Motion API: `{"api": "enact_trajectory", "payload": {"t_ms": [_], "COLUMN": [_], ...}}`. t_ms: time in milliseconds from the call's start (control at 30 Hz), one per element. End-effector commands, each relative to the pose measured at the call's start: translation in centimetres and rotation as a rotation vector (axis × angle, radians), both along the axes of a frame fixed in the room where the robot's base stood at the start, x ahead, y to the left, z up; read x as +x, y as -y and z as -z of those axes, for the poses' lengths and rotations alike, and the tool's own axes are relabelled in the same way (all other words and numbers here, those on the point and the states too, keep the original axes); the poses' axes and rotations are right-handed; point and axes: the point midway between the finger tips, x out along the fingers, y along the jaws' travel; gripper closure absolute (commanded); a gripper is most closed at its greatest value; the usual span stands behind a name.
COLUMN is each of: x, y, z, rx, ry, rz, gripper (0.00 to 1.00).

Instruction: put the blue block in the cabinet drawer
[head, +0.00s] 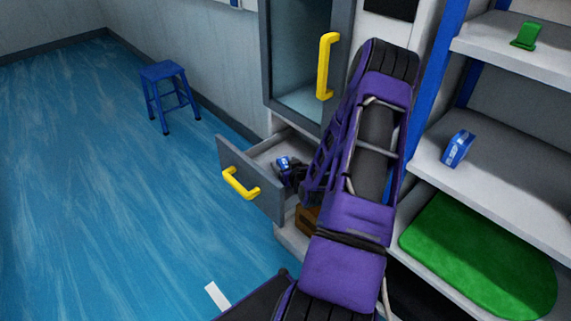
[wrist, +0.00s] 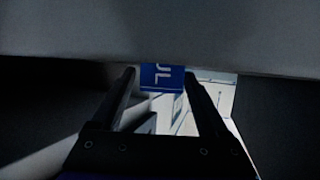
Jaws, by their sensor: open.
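A blue block (head: 283,162) with white marking is at the open cabinet drawer (head: 250,188), beside my gripper (head: 291,174). In the wrist view a blue face with white letters (wrist: 162,78) shows between the ends of the two fingers of my gripper (wrist: 160,76). The fingers are apart, and I cannot tell whether either touches the block. A grey surface hides the block's upper part there. I cannot tell whether the block rests on the drawer floor. The drawer is pulled out and has a yellow handle (head: 240,183).
Above the drawer is a cabinet compartment with a yellow handle (head: 326,66). Another blue box (head: 458,149) and a green object (head: 526,35) stand on shelves at the right. A green mat (head: 480,258) lies lower. A blue stool (head: 167,91) stands on open floor.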

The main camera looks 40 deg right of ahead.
Motion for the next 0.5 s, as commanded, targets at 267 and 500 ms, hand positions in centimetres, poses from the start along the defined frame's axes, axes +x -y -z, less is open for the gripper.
{"api": "enact_trajectory", "payload": {"t_ms": [267,500], "x": [-2.3,-7.0], "y": [-0.7,-2.2], "z": [-1.5,-3.5], "rx": [0.000,0.000], "ry": [-0.001,-0.002], "rz": [0.001,0.002], "gripper": [0.23,0.23]}}
